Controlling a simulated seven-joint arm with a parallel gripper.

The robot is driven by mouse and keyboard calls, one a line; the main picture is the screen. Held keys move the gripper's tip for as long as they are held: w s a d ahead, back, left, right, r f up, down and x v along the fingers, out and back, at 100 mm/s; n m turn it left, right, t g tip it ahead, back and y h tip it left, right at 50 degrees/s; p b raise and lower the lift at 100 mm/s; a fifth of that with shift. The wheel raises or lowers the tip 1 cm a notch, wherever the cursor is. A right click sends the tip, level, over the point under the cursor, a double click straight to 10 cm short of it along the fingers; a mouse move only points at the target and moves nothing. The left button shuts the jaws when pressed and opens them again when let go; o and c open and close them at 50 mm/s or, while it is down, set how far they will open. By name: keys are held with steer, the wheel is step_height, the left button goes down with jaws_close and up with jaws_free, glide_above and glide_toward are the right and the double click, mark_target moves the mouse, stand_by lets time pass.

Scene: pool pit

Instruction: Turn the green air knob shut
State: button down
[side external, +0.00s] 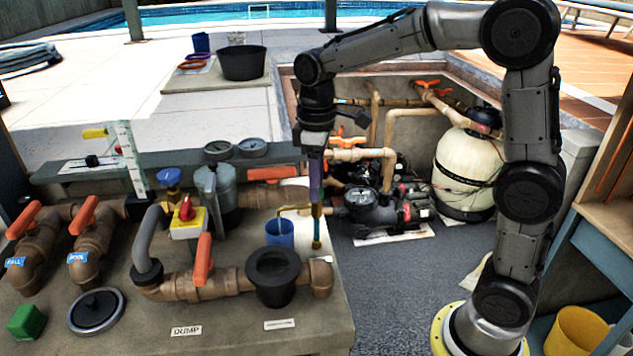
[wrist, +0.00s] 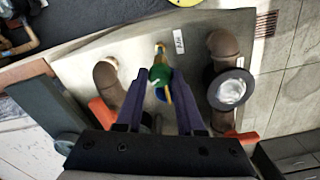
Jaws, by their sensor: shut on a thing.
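The green air knob (wrist: 158,74) sits between the two purple fingertips of my gripper (wrist: 160,82) in the wrist view, close to a small label reading AIR (wrist: 178,41). My gripper (side external: 315,198) points down over the right end of the pipe bench in the side view, shut on the knob. There the fingers mostly hide the knob, and its turn angle cannot be told.
A blue cup (side external: 280,234) stands just left of my gripper. A black-collared pipe (side external: 273,276) with an orange-handled valve (side external: 203,259) lies in front. The pump (side external: 372,208) and cream tank (side external: 463,172) stand behind right. Grey floor is clear right of the bench.

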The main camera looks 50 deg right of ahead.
steer(key=shift+m, duration=0.3)
steer(key=m, duration=0.5)
steer(key=shift+m, duration=0.3)
steer(key=m, duration=1.1)
steer(key=shift+m, duration=0.4)
steer(key=m, duration=0.5)
steer(key=shift+r, duration=0.1)
steer(key=c, duration=0.5)
jaws_free()
